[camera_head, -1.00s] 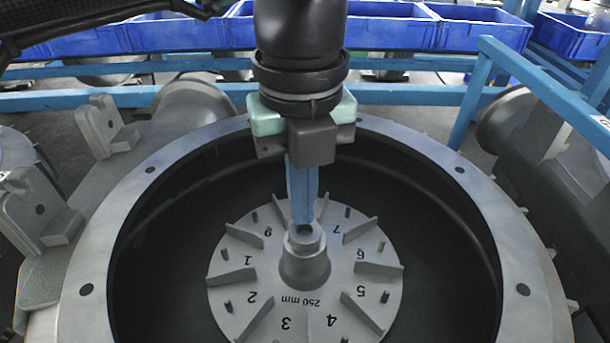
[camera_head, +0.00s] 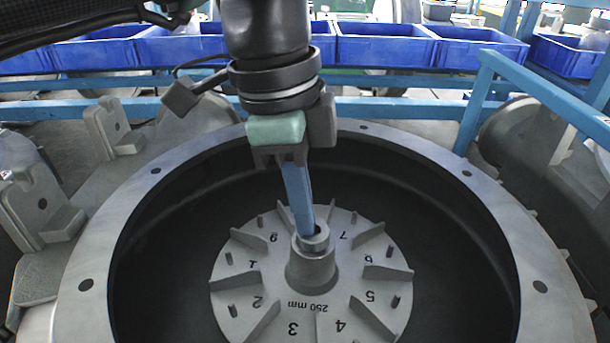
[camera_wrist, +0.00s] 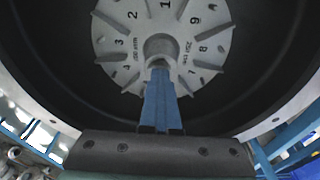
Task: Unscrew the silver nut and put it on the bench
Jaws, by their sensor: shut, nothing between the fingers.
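The silver nut (camera_head: 316,243) sits on top of the raised hub at the centre of the finned impeller disc (camera_head: 240,262). It looks like a short ring with a dark hole. My gripper (camera_head: 307,233) hangs over it, slightly tilted, with its blue fingers pointing down and together. The fingertips end at the nut's top; I cannot tell whether they touch it. In the wrist view, my gripper's closed fingers (camera_wrist: 160,72) reach the near edge of the hub (camera_wrist: 160,45) and partly cover it. The nut cannot be made out clearly there.
The impeller lies inside a deep round housing with a wide grey flange (camera_head: 120,215) around it. Blue rails (camera_head: 400,108) and blue bins (camera_head: 385,48) stand behind. A blue post (camera_head: 475,105) rises at the right. Inside the housing, dark space surrounds the disc.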

